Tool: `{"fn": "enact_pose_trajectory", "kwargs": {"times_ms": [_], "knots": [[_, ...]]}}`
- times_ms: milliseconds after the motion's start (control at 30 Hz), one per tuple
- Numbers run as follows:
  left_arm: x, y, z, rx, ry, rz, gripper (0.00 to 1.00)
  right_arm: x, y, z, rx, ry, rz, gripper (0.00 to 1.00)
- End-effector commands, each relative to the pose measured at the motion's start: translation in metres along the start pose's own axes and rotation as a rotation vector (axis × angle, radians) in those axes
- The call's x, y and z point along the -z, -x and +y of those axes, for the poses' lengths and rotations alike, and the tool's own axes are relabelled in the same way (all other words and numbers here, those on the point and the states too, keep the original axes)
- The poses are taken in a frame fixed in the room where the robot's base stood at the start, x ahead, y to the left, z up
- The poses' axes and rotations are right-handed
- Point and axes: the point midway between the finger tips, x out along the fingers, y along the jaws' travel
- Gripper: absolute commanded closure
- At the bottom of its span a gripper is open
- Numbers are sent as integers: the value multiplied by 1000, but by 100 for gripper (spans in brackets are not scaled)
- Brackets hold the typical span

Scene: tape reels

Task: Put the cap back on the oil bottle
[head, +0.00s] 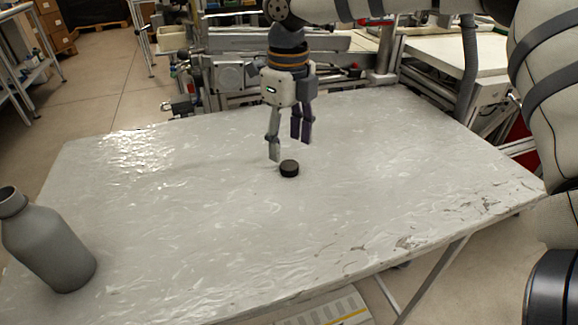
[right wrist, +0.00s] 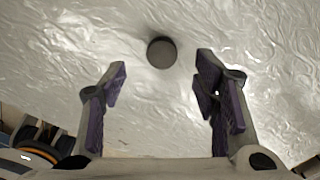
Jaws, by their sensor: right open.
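The grey oil bottle (head: 48,246) stands upright at the left front of the table, its mouth uncovered. The small black cap (head: 289,168) lies on the table near the middle. It also shows in the right wrist view (right wrist: 161,52), beyond the fingertips and between their lines. My right gripper (head: 289,148) points down above the table, just behind and above the cap. Its fingers (right wrist: 162,80) are open and empty, apart from the cap. My left gripper is in neither view.
The pale, glossy table (head: 200,220) is clear between the cap and the bottle. Metal machinery (head: 235,75) stands close behind its far edge. Shelving and cardboard boxes (head: 55,28) are far off at the back left.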

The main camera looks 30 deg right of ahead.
Motion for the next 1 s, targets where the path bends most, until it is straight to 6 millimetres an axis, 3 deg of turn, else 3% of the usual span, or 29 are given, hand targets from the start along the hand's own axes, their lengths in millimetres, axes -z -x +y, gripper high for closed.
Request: {"fn": "enact_pose_trajectory", "kwargs": {"times_ms": [267,500,600,933,967,1000], "knots": [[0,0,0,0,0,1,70,1,-3,0,0,0,1,45],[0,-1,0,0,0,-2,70,4,-43,-2,0,-2,3,45],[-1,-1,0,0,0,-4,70,4,-50,-2,1,-2,1,45],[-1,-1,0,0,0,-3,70,4,-51,-2,1,-2,-1,45],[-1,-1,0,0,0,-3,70,4,-51,-2,1,-2,-1,47],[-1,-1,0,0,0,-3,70,4,-51,-2,1,-2,-1,56]]}}
